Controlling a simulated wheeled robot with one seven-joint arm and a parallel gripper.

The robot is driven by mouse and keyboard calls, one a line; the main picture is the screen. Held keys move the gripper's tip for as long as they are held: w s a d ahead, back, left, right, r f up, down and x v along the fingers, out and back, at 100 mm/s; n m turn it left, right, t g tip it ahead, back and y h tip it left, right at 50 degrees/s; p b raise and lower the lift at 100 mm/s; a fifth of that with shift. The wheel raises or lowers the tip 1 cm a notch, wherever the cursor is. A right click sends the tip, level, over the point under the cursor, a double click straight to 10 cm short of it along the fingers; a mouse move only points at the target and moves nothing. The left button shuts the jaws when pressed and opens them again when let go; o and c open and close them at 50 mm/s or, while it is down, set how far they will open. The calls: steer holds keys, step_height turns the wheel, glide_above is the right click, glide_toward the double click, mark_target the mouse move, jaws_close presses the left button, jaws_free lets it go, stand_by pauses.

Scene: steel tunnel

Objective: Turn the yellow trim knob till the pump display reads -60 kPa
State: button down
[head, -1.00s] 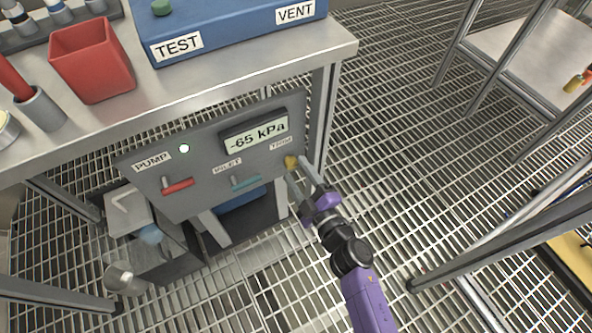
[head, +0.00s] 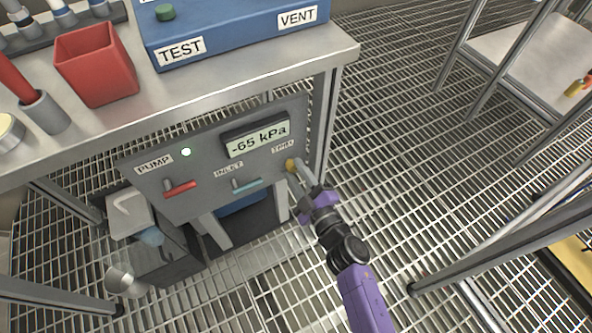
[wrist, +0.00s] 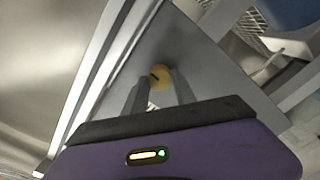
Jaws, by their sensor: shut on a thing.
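The yellow trim knob (head: 291,165) sits at the right end of the grey pump panel (head: 200,190), below the label TRIM. The pump display (head: 257,140) on the panel reads -65 kPa. My gripper (head: 297,168) reaches the knob from the lower right and is shut on it. In the wrist view the knob (wrist: 160,77) lies between the tips of my two fingers, with a dark mark on its face. The fingers hide part of its rim.
A red lever (head: 181,188) under PUMP and a teal lever (head: 247,185) under INLET are on the same panel. The steel bench (head: 200,95) overhangs above, with a blue TEST/VENT box (head: 235,35) and a red bin (head: 97,65).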

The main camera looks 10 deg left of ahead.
steer(key=shift+r+m+p, duration=0.2)
steer(key=shift+m+p, duration=0.6)
steer(key=shift+m, duration=0.3)
steer(key=shift+f+m, duration=0.2)
steer(key=shift+m, duration=0.4)
steer(key=c, duration=1)
jaws_free()
steer(key=shift+d+p, duration=0.1)
steer(key=shift+p, duration=0.2)
steer(key=shift+p+v, duration=1.25)
steer(key=shift+v, duration=2.6)
